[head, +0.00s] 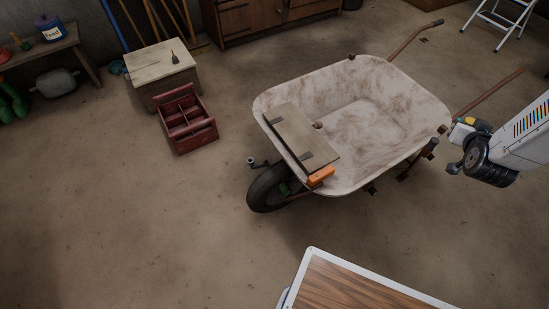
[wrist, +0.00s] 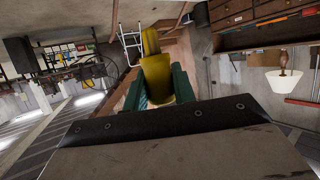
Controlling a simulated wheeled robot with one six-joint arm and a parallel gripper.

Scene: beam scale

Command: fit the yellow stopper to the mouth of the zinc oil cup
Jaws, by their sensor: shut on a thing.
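My gripper (wrist: 159,84) is shut on the yellow stopper (wrist: 156,72), which sits between its two green fingers in the wrist view. The stopper has a wide part near the fingers and a narrower end beyond them. In the head view, the yellow stopper (head: 469,121) shows small at the right, by the wheelbarrow's right rim, with part of my arm around it. A small grey fitting with a dark round mouth (head: 252,161) stands left of the wheelbarrow's wheel. It may be the zinc oil cup, but it is too small to be sure. My gripper is well away from it.
The wheelbarrow (head: 375,115) fills the middle, with a board (head: 300,137) and an orange block (head: 321,176) at its front edge. A red tool carrier (head: 187,122) and a wooden box (head: 158,72) stand left. A wood-topped table (head: 345,285) is in front.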

